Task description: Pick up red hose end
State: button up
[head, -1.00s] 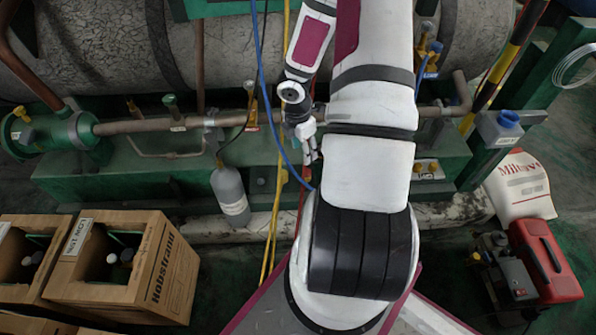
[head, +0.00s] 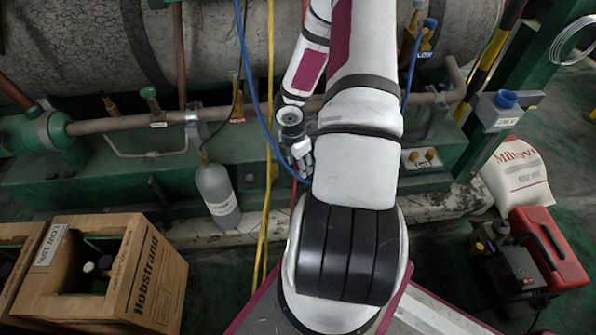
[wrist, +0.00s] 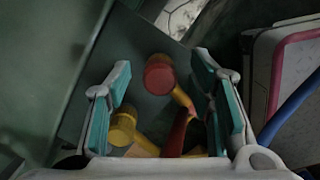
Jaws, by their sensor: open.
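In the wrist view, the red hose end (wrist: 160,76) is a round red cap lying between the tips of my open gripper (wrist: 165,82), with a gap visible to each finger pad. Its red hose (wrist: 178,132) runs toward the bottom of the picture. A yellow hose end (wrist: 122,128) sits lower left, close to the left finger. In the head view, my gripper (head: 303,170) hangs in front of the green base of the tank, partly hidden by my arm. A bit of red hose shows just below it; the red end itself is hidden there.
A blue hose (head: 250,75) and a yellow hose (head: 269,120) hang left of my arm. A grey cylinder (head: 217,196) stands left, with cardboard boxes (head: 155,285) below. A red-and-grey pump (head: 548,250) and a white sack (head: 516,178) are at the right.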

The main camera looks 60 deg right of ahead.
jog(key=shift+f, duration=0.35)
jog(key=shift+c, duration=0.3)
grip_shut()
jog(key=shift+r, duration=0.1)
